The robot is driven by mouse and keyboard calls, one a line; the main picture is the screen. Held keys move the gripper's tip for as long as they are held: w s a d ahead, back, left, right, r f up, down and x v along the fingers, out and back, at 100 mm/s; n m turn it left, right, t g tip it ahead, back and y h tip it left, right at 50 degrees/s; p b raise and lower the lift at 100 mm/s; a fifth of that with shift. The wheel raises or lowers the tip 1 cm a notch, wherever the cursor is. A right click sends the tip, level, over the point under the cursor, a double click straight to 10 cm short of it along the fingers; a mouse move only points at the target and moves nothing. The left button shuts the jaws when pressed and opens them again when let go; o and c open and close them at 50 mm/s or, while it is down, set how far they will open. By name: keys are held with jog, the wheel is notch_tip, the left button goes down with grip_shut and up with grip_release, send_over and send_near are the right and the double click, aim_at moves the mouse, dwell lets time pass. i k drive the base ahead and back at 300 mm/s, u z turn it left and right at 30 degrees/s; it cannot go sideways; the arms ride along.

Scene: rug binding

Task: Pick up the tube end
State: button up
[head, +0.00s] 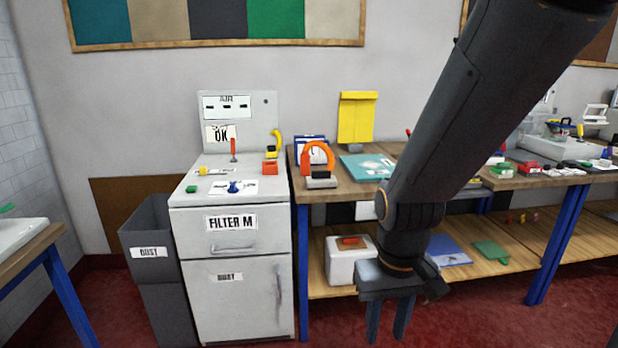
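I cannot tell for certain which thing is the tube end. An orange curved tube-like piece (318,152) stands on the wooden bench, behind a small grey-and-white block. A yellow curved piece (275,144) stands at the back right of the grey filter cabinet's top (188,187). My gripper (388,325) hangs pointing down in front of the bench, below its top and right of the cabinet. Its two fingers are apart with nothing visible between them. It is well away from both curved pieces. My arm hides part of the bench top.
A red-orange block (270,167), a blue knob (233,187) and a red-handled tool (233,148) are on the cabinet. A dust bin (150,252) stands left of it. A teal book (366,166) lies on the bench (345,193). A white box (341,270) sits on the lower shelf.

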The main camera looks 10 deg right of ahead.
aim_at(304, 156)
jog(key=u, duration=0.7)
jog(key=k, duration=0.1)
jog(key=z, duration=1.4)
jog(key=i, duration=1.7)
jog(key=u, duration=0.7)
